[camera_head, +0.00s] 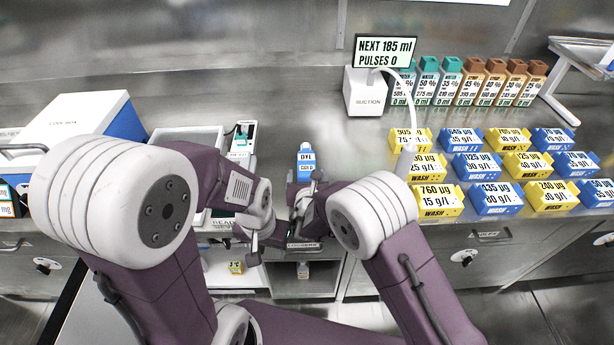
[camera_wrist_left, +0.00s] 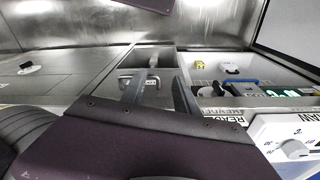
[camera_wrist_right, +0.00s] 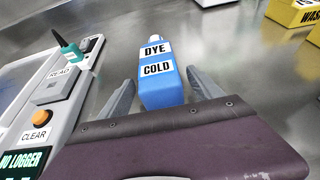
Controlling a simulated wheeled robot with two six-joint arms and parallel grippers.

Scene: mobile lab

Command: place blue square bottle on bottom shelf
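The blue square bottle (camera_head: 305,163), labelled DYE and COLD, stands upright on the counter. In the right wrist view the bottle (camera_wrist_right: 160,82) is between the spread fingers of my right gripper (camera_wrist_right: 160,85), with gaps at both sides. In the head view the right gripper (camera_head: 305,188) is at the bottle's near side. My left gripper (camera_head: 255,240) is lower, by the counter's front edge. In the left wrist view its fingers (camera_wrist_left: 157,92) are apart and empty. An open shelf compartment (camera_head: 325,285) is below the counter; a small object inside is hard to make out.
A device with READ and CLEAR buttons (camera_wrist_right: 50,100) stands left of the bottle. Yellow and blue wash boxes (camera_head: 435,200) fill the counter's right side. The suction unit (camera_head: 363,92) and a row of bottles (camera_head: 450,85) stand behind. A cool box (camera_head: 85,115) is left.

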